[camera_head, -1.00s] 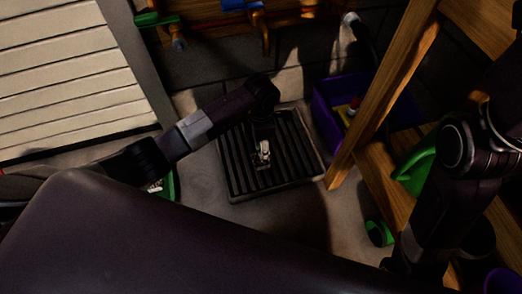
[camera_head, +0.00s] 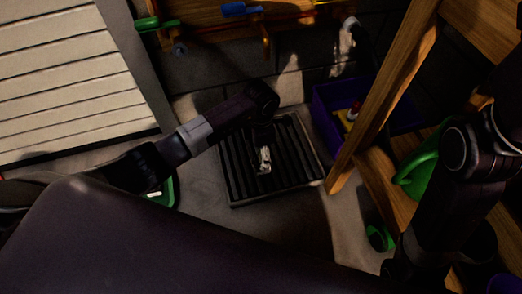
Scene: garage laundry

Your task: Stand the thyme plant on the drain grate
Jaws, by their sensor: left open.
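The drain grate (camera_head: 293,182) is a dark slatted square with a pale rim, set on the floor at the middle of the head view. My left gripper (camera_head: 265,168) hangs over the grate, pointing down, open, with nothing visible between its fingers. Its height above the slats is hard to judge. I cannot make out a thyme plant anywhere. My right arm comes in at the right edge, and its gripper is out of view.
A purple bin (camera_head: 328,118) with small items stands right of the grate, behind a wooden post (camera_head: 385,85). A green tray (camera_head: 166,194) lies left, partly behind my arm. A green watering can (camera_head: 419,172) sits on the wooden shelf. A green-and-black object (camera_head: 379,238) is on the floor.

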